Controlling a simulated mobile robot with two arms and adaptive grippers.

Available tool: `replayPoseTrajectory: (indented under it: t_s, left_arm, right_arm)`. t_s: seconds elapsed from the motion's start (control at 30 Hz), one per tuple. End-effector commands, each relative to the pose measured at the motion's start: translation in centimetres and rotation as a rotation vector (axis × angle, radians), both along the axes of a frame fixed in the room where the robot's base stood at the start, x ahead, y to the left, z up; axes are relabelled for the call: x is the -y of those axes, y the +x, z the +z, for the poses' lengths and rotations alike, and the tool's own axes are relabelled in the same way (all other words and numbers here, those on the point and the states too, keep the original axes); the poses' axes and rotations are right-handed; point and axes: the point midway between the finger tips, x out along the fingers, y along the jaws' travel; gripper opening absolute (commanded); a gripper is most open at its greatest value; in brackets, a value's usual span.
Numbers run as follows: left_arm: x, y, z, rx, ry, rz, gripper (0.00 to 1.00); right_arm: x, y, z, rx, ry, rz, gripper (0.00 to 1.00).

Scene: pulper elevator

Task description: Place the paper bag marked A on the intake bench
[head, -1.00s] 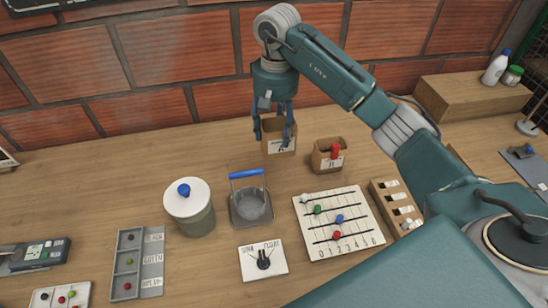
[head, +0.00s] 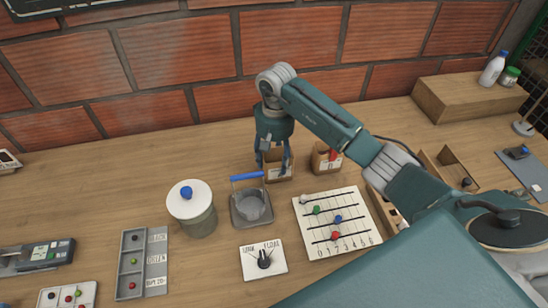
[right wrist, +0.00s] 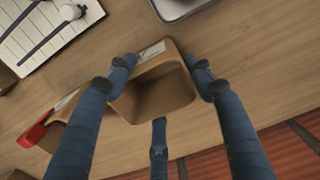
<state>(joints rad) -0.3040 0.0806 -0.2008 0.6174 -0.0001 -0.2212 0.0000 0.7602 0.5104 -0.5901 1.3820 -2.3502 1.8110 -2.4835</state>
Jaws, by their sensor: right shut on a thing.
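The paper bag marked A (head: 284,171) is a small brown open-topped bag with a white label on its front. My right gripper (head: 273,160) is shut on it from above. In the right wrist view the bag (right wrist: 160,92) sits between the fingers of the gripper (right wrist: 163,85), its mouth open and its inside looking empty. It is low at the bench (head: 100,215), behind the grey pan with the blue handle; whether its base touches the wood I cannot tell. My left gripper is not in view.
A second brown bag (head: 320,164) with a red item stands close to the right. The grey pan (head: 251,207), a lidded pot (head: 193,212) and a slider board (head: 333,225) stand in front. A brick wall (head: 170,55) rises behind.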

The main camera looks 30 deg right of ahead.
Motion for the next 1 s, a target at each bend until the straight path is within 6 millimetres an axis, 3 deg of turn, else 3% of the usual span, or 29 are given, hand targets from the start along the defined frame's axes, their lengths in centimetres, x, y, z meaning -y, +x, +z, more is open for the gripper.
replayPoseTrajectory:
  t_s: [0.1,0.13,0.2,0.63,1.0]
  left_arm:
    - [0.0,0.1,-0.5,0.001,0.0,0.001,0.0]
    - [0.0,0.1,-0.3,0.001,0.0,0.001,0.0]
    - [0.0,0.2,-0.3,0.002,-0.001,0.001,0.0]
    - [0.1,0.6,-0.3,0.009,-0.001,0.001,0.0]
    - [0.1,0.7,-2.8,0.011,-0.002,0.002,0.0]
  right_arm:
    - [0.0,0.0,-0.4,0.0,0.0,0.0,0.0]
    - [0.0,0.0,-0.2,0.0,0.001,0.0,0.59]
    - [0.0,0.0,-0.2,0.0,0.0,0.0,0.72]
    - [0.1,0.1,0.6,0.004,0.0,0.0,0.72]
    - [0.3,0.1,8.0,0.006,-0.002,0.0,0.72]
